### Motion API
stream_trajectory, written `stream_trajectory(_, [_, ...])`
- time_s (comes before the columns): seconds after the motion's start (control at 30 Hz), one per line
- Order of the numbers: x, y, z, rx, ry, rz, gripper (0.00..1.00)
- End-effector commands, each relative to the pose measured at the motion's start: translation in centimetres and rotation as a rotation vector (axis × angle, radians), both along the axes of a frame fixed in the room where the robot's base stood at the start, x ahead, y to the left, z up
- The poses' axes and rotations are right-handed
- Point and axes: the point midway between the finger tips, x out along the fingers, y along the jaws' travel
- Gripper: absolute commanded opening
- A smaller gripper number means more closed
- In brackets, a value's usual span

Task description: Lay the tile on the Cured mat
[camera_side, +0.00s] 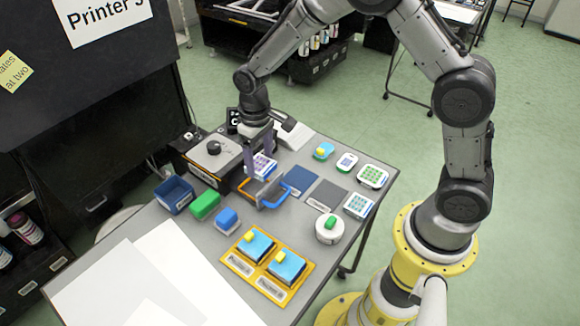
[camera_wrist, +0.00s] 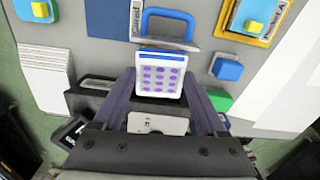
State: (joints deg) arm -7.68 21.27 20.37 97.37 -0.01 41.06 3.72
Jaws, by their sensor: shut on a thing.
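A white tile with purple dots and a blue edge (camera_wrist: 160,76) is between the purple fingers of my gripper (camera_wrist: 160,88), which is shut on it. In the side view my gripper (camera_side: 259,152) holds the tile (camera_side: 263,166) near the grey box with a knob, behind a blue handle. A dark blue mat (camera_side: 298,180) and a grey mat (camera_side: 328,195) lie side by side to the right. Both look bare. Whether the tile touches anything below is unclear.
The blue handle (camera_side: 272,189) stands between the tile and the table front. The grey box (camera_side: 213,157) is at left. Green-dotted tiles (camera_side: 372,176) and a round white piece (camera_side: 329,231) lie right. An orange tray (camera_side: 240,268) with blue blocks is in front.

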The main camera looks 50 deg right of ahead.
Motion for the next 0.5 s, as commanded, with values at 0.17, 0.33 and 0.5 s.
stream_trajectory(0.17, [-6.0, -2.7, 0.9, 0.0, -0.004, 0.035, 0.27])
stream_trajectory(0.33, [-12.0, -5.3, 2.1, 0.0, -0.006, 0.03, 0.27])
stream_trajectory(0.5, [-16.6, -7.0, 3.0, -0.001, -0.006, -0.002, 0.27])
